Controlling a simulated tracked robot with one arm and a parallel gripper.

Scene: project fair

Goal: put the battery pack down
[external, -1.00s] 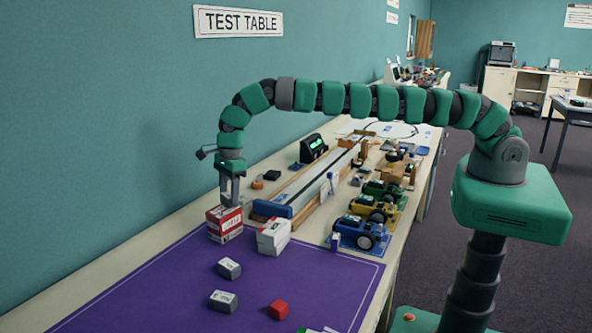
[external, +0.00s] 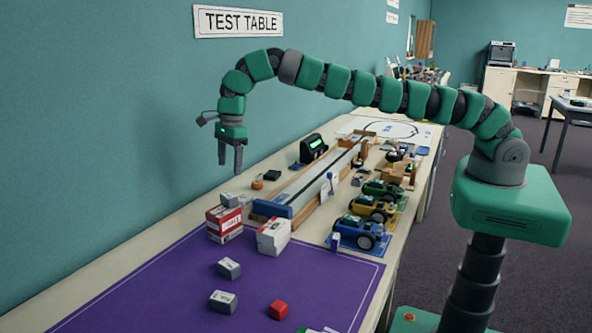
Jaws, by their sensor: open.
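A small grey block, which looks like a battery pack (external: 229,199), sits at the top of the red and white box marked BUZZER (external: 225,227); whether it rests on the lid or inside cannot be told. My gripper (external: 231,172) hangs pointing down above it, with its fingers apart, empty and clear of the block. Two similar grey and white blocks lie on the purple mat (external: 150,283), one farther back (external: 229,268) and one nearer (external: 223,301).
A white box (external: 273,237) stands right of the BUZZER box. A red cube (external: 278,309) lies on the mat. Behind are a long track (external: 312,181), a dark device with a green display (external: 313,148) and several toy cars (external: 366,233). The mat's left part is clear.

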